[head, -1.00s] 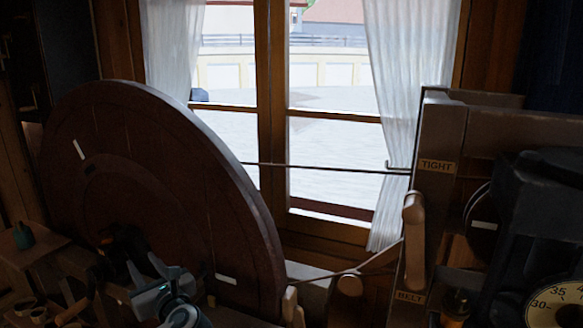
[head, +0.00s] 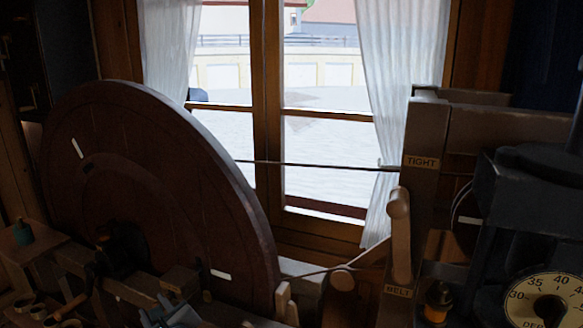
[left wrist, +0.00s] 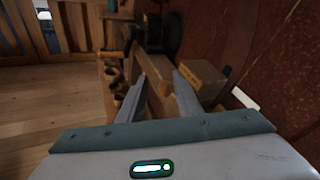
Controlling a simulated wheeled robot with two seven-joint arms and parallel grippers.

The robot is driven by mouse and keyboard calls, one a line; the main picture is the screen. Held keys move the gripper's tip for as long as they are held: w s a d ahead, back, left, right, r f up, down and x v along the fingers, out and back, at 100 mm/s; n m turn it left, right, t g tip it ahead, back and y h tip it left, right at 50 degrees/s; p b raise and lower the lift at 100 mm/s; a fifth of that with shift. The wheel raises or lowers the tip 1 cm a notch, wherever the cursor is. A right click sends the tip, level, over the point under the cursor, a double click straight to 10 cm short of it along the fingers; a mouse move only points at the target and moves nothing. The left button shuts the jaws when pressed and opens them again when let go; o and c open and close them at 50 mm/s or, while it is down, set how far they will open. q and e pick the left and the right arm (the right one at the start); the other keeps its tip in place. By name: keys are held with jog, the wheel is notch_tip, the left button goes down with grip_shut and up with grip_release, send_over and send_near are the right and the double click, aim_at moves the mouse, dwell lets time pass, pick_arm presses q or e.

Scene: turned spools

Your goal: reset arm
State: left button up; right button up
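My left gripper (head: 172,312) shows at the bottom of the head view, in front of the large dark wheel (head: 150,190). It is partly cut off by the lower edge. In the left wrist view its two fingers (left wrist: 158,90) stand apart with a wooden beam seen beyond them, and nothing is held between them. My right gripper does not show in either view.
A wooden lever (head: 400,235) stands by the post labelled TIGHT (head: 421,162) and BELT. A dial (head: 548,300) is at the lower right. Wooden cups (head: 45,312) stand at the lower left. A wooden block (left wrist: 200,78) lies near my fingers.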

pick_arm(q)
jog(key=s+d+f+n+g+h, duration=0.25)
jog(key=s+f+n, duration=0.25)
jog(key=s+f, duration=0.3)
jog(key=s+d+f+n+g+h, duration=0.2)
jog(key=s+d+f+n+h, duration=0.15)
jog(key=s+f, duration=0.5)
jog(key=s+d+f+n+g+h, duration=0.25)
jog(key=s+n, duration=0.45)
jog(key=s, duration=0.4)
jog(key=s+d+f+n+g+h, duration=0.1)
jog(key=s+f+n, duration=0.2)
jog(key=s+n, duration=0.65)
notch_tip(320, 180, down, 32)
jog(key=s+m+g+b, duration=0.1)
jog(key=s+m+b, duration=0.2)
jog(key=b, duration=0.2)
jog(key=s+a+f+b, duration=0.1)
jog(key=s+f+b, duration=0.1)
jog(key=s+f, duration=0.7)
jog(key=s+a+f+g+b, duration=0.1)
jog(key=s+f+b, duration=0.1)
jog(key=s+f, duration=0.7)
notch_tip(320, 180, down, 6)
jog(key=shift+s+a+r+g, duration=0.1)
jog(key=shift+s+a+g, duration=0.15)
jog(key=shift+a+g, duration=0.1)
